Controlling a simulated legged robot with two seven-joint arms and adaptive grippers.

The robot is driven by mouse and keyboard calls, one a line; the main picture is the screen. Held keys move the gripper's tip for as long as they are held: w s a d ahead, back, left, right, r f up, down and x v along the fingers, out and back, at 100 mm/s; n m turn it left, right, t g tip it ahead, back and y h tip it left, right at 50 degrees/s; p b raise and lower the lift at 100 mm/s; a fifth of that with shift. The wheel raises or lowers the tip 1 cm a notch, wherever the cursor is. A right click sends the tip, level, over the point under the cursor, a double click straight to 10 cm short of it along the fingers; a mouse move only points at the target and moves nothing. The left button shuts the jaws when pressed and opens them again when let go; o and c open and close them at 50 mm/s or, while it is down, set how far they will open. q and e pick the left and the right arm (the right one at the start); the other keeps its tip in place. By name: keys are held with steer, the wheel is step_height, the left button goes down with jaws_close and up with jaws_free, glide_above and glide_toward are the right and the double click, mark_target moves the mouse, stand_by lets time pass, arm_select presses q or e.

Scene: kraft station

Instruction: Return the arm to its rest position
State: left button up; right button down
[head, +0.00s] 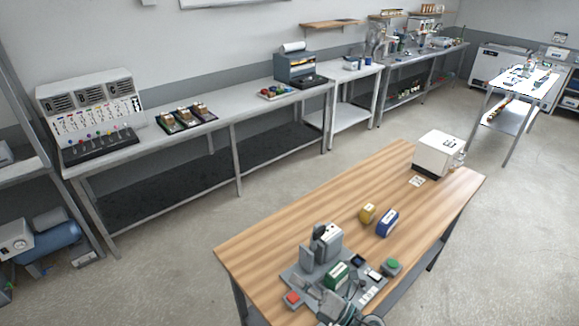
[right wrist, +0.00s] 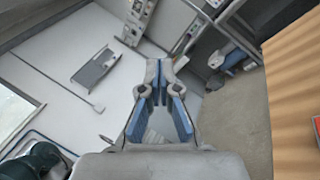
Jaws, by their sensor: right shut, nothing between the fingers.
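My right gripper (head: 332,303) shows at the bottom of the head view, close over the near end of the wooden table (head: 290,222), partly mixed with the grey fixture there. In the right wrist view its two fingers (right wrist: 158,72) meet at the tips, shut with nothing held. The table's edge (right wrist: 290,80) lies to the right of the fingers in that view. My left gripper is not in view.
On the table stand a grey fixture (head: 306,254) with a green box (head: 336,274), a red button (head: 292,298), a green button (head: 391,266), a yellow box (head: 367,213), a blue box (head: 387,223) and a white machine (head: 437,154). The table's middle left is clear.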

steer(key=w+d+f+m+t+h, duration=0.1)
steer(key=d+f+m+t+h, duration=0.25)
steer(key=d+m+h, duration=0.65)
steer(key=d+f+m+t+h, duration=0.35)
steer(key=m+h, duration=0.25)
steer(key=m, duration=0.8)
steer(key=s+d+f+m+g+h, duration=0.35)
steer(key=s+d+f+m, duration=0.2)
steer(key=f, duration=0.45)
steer(key=s+f+m+g+y, duration=0.1)
steer(key=s+f+m+g, duration=0.1)
steer(key=s+f+g, duration=0.3)
steer(key=s+f+m+g, duration=0.1)
steer(key=s+f+g, duration=0.1)
steer(key=s, duration=0.6)
steer(key=s+f+m+g+y, duration=0.1)
steer(key=s+f+m+g, duration=0.1)
steer(key=s+f+g, duration=0.3)
steer(key=s+f+b, duration=0.1)
steer(key=s+f, duration=0.1)
steer(key=f, duration=1.2)
steer(key=s+f, duration=0.3)
steer(key=f, duration=1.1)
steer(key=s+d+f+g, duration=0.1)
steer(key=s+d+f, duration=0.2)
steer(key=s+f, duration=1.1)
steer(key=shift+s+f+h+b, duration=0.25)
steer(key=shift+s+h+b, duration=0.15)
steer(key=shift+s, duration=0.55)
